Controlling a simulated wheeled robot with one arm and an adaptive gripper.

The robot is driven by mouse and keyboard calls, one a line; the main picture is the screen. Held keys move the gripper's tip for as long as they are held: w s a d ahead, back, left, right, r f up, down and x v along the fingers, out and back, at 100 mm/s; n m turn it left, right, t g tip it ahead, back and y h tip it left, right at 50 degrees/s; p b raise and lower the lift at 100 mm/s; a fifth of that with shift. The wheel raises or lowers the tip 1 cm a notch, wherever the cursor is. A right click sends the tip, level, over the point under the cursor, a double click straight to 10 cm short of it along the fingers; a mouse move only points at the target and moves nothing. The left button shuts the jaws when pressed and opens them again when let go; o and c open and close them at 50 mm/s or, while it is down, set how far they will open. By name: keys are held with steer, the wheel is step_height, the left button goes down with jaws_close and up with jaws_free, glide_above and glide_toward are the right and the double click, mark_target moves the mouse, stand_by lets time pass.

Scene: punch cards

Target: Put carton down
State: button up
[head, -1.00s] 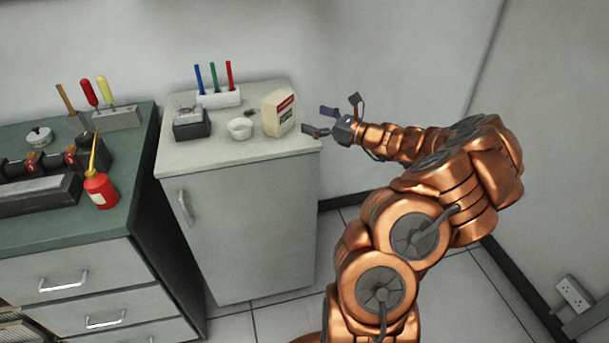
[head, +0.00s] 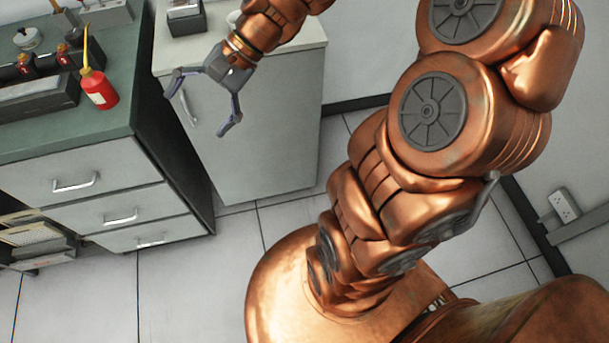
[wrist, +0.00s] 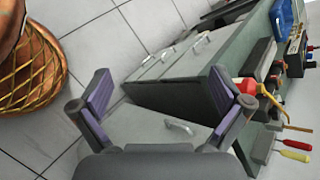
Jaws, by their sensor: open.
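The carton does not show in either current view. My gripper (head: 200,105) is open, its fingers spread wide with nothing between them. In the head view it hangs in front of the white cabinet's door, below the level of the cabinet top. In the wrist view my gripper (wrist: 160,98) also shows its two purple-padded fingers apart and empty. The white cabinet (head: 260,130) has only part of its top in view. My arm crosses in front of that top and hides some of it.
A green-topped drawer bench (head: 105,128) stands to the left, with a red oil can (head: 99,88) near its edge. A dark box (head: 185,18) sits on the cabinet top. The tiled floor (head: 190,290) in front is clear. A wall socket (head: 564,206) is at right.

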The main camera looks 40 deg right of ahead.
steer(key=s+f+n+g+h, duration=0.1)
steer(key=s+f+n+h, duration=0.15)
steer(key=s, duration=0.35)
steer(key=s+f+n+g+h, duration=0.1)
steer(key=s+n+h, duration=0.2)
steer(key=s, duration=0.3)
steer(key=s+d+f+n+h, duration=0.1)
steer(key=s+d+n+h, duration=0.3)
steer(key=s+d, duration=0.3)
steer(key=shift+s+d+f+g+h, duration=0.3)
steer(key=shift+s+d+f+h, duration=0.1)
steer(key=shift+s, duration=0.5)
step_height(320, 180, up, 4)
steer(key=p, duration=0.4)
